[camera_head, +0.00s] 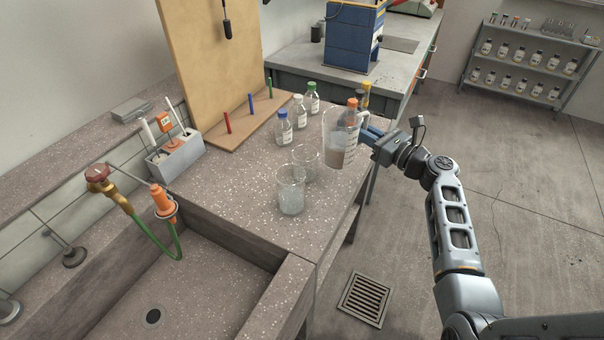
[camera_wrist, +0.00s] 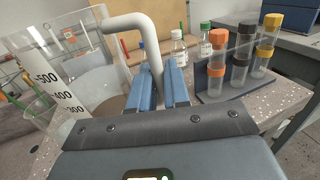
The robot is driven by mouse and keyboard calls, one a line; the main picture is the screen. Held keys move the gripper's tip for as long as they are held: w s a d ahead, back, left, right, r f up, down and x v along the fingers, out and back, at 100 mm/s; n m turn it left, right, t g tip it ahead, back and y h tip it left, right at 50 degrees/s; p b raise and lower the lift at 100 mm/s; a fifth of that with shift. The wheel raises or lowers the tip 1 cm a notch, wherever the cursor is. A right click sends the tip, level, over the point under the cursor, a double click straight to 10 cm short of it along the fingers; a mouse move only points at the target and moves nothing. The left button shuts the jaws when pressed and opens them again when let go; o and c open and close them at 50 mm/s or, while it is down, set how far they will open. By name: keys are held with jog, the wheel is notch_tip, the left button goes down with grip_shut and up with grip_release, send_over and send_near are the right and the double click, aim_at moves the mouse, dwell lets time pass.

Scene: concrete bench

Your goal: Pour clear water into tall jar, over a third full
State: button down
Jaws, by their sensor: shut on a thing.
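A clear graduated jug (camera_head: 341,135) is held up near the bench's right edge, roughly upright. Greyish-tan looking liquid fills its lower part. My gripper (camera_head: 370,134) is shut on the jug's handle at its right side. In the wrist view the blue fingers (camera_wrist: 160,88) close around the pale handle (camera_wrist: 140,30), and the jug wall (camera_wrist: 75,80) shows marks 500 and 300. A clear glass jar (camera_head: 291,192) stands upright on the bench, left of and below the jug in the picture. A second clear glass vessel (camera_head: 304,160) stands just behind it. I cannot tell their contents.
Bottles with blue (camera_head: 283,128), white (camera_head: 298,112) and green (camera_head: 312,98) caps stand behind. Capped tubes (camera_wrist: 241,55) stand in a rack beside my gripper. A sink (camera_head: 150,300) with a tap (camera_head: 97,174) is at the left. The bench's middle (camera_head: 225,170) is clear.

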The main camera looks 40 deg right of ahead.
aim_at(366, 122)
jog(key=shift+w, duration=0.1)
jog(key=shift+r, duration=1.55)
